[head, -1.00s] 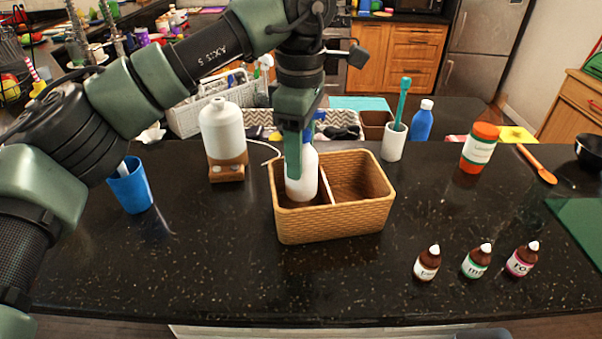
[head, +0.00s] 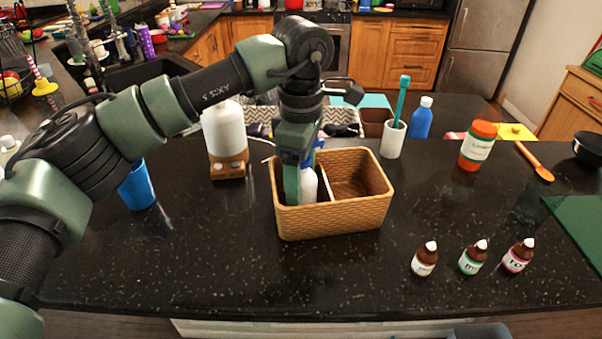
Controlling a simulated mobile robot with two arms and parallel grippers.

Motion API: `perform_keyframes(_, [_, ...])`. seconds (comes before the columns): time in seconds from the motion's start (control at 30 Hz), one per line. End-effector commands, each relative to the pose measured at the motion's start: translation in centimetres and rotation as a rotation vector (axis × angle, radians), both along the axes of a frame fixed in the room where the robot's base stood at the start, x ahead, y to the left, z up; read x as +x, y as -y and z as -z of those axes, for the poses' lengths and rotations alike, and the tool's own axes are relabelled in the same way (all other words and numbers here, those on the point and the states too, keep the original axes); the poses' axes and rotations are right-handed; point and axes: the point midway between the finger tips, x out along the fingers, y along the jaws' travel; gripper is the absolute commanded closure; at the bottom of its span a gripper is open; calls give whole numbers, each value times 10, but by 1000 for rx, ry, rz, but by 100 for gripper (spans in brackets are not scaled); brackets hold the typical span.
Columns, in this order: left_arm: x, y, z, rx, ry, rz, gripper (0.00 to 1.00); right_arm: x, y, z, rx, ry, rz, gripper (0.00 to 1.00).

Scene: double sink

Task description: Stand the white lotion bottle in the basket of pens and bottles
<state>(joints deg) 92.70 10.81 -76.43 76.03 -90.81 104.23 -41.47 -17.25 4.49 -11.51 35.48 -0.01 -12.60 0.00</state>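The white lotion bottle (head: 309,186), with a blue top, is upright in the left compartment of the tan wicker basket (head: 335,217). My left gripper (head: 297,180) reaches down into that compartment and appears shut on the bottle. One green finger covers the bottle's left side. The bottle's base is hidden, so I cannot tell whether it touches the basket floor. No pens show in this basket, and its right compartment looks empty. My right gripper is not in view.
A white bottle on a wooden base (head: 228,164) and a blue cup (head: 138,187) stand left. A toothbrush cup (head: 393,140), blue bottle (head: 421,118) and orange-capped jar (head: 478,147) stand right. Several small brown bottles (head: 471,259) are in front. The front-left counter is clear.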

Motion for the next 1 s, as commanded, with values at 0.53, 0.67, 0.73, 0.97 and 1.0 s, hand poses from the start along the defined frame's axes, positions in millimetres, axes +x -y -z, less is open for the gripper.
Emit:
perform_keyframes(0.53, [1, 1, -41, 0, 5, -1, 27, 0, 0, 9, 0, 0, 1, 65])
perform_keyframes(0.67, [1, 1, -70, 0, 5, 0, 27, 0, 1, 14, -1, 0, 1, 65])
perform_keyframes(0.73, [1, 1, -85, -1, 4, -2, 27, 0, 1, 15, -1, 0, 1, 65])
perform_keyframes(0.97, [0, 0, -117, 0, 1, -1, 27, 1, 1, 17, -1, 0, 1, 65])
perform_keyframes(1.0, [0, 0, -120, 0, 1, -1, 27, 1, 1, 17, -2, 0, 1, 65])
